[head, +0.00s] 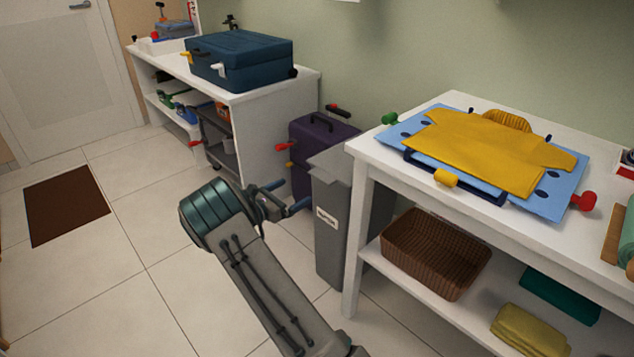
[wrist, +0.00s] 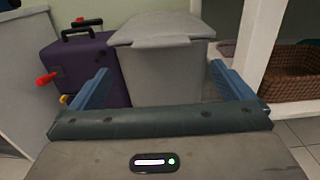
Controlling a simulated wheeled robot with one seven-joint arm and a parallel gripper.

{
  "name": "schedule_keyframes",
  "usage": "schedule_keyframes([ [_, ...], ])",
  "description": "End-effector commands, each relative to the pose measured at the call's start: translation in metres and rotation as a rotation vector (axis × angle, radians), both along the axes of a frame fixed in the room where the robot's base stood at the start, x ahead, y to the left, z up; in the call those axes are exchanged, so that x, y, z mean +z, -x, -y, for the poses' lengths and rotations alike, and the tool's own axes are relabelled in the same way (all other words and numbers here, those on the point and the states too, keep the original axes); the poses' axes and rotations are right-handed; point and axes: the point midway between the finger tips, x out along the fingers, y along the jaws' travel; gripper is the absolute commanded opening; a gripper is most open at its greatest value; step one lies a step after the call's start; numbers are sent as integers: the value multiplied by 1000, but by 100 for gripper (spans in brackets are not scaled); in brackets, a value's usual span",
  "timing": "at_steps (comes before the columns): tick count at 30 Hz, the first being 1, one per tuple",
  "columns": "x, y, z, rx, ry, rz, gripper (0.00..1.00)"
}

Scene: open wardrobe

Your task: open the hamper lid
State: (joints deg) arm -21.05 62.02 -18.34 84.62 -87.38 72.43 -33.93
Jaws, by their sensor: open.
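The hamper is a tall grey bin (head: 340,225) with a white label, standing on the floor between the purple suitcase and the white table. Its grey lid (head: 330,162) is down on top. In the wrist view the lid (wrist: 160,28) shows straight ahead, with the hamper body (wrist: 162,72) below it. My gripper (head: 285,196) is in front of the hamper, left of it in the head view. In the wrist view my gripper (wrist: 165,80) has its two blue fingers wide apart, with the hamper beyond and between them. The gripper is empty and appears apart from the lid.
A purple suitcase (head: 318,140) with red and orange parts stands left of the hamper. The white table (head: 356,240) at right bears a blue folding board (head: 400,134) with a yellow shirt; a wicker basket (head: 435,255) sits on its lower shelf. Open tiled floor lies left.

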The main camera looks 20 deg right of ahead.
Motion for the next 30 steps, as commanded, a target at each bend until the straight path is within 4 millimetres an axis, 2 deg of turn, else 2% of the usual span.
schedule_keyframes([
  [3, -2, -8, 27, -5, 0, 1, 100],
  [9, -2, -23, 66, -3, -2, 2, 100],
  [15, -2, -33, 93, -1, -2, 0, 100],
  [20, -1, -37, 102, 0, -3, 1, 100],
  [29, 0, -38, 104, 0, -2, 0, 100],
  [30, 0, -37, 104, 0, -2, 0, 89],
])
